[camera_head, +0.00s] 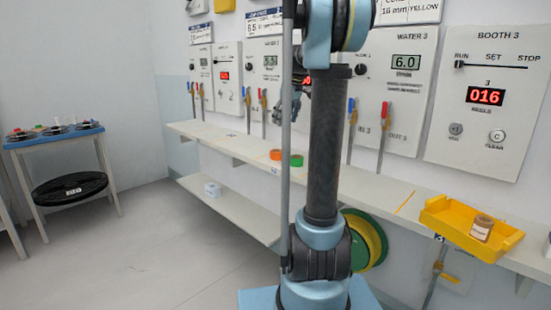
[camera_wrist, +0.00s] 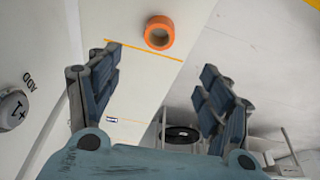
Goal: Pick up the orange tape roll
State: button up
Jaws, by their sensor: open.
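The orange tape roll (camera_head: 276,154) lies on the long wall shelf (camera_head: 222,137), left of a green tape roll (camera_head: 297,160). In the wrist view the orange roll (camera_wrist: 159,32) lies flat on the shelf (camera_wrist: 150,73), its hole visible, near the top of the picture and beyond my fingertips. My gripper (camera_wrist: 160,85) is open and empty, its two dark padded fingers wide apart. In the head view my gripper is mostly hidden behind my arm, so its height above the shelf is hard to tell.
A yellow tray (camera_head: 470,228) holding a brown roll (camera_head: 481,228) sits on the shelf at right. Colored-handled levers (camera_head: 351,112) stand along the wall above the shelf. A blue-topped table (camera_head: 55,135) stands at far left. The floor (camera_head: 150,250) at left is clear.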

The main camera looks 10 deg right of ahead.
aim_at(277, 151)
jog(key=x, duration=1.7)
jog(key=shift+d, duration=0.1)
jog(key=c, duration=1.1)
